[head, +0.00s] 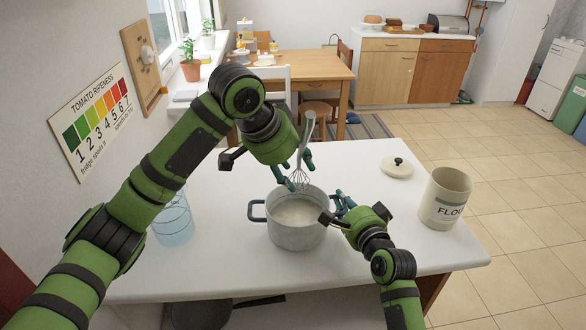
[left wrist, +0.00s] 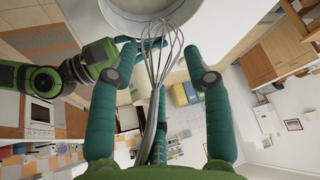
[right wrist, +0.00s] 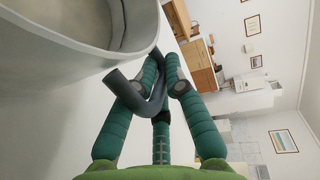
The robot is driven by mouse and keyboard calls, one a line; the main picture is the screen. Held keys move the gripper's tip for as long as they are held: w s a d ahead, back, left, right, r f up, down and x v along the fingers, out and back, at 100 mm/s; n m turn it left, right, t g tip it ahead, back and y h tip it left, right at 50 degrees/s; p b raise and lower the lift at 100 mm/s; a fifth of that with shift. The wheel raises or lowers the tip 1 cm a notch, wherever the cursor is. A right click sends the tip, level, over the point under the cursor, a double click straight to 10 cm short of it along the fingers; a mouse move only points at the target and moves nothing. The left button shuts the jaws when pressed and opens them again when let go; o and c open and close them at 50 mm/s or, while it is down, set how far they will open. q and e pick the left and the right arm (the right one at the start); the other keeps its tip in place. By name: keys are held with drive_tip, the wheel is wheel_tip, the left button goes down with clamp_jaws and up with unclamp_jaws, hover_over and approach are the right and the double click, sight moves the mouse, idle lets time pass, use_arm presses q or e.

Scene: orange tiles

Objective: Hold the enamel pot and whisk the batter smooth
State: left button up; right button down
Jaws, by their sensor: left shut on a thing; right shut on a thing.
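The grey enamel pot (head: 297,236) stands upright on the white table, with pale batter (head: 298,211) inside. My right gripper (head: 340,203) is shut on the pot's right side handle, a dark bar (right wrist: 155,103) in the right wrist view. My left gripper (head: 301,167) is shut on the whisk (head: 309,125), whose grey handle points up and wire loops point down. The loops (left wrist: 168,55) end at the pot's far rim in the head view; whether they touch the rim or batter I cannot tell. The pot (left wrist: 150,8) also shows at the top of the left wrist view.
A flour canister (head: 445,198) stands open at the table's right edge, with a round lid (head: 397,167) behind it. A clear bluish container (head: 174,218) stands left of the pot, near my left arm.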

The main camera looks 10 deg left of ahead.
idle(0.3)
use_arm(q)
drive_tip(key=shift+r, duration=2.45)
use_arm(e)
drive_tip(key=c, duration=1.2)
unclamp_jaws()
drive_tip(key=v, duration=1.2)
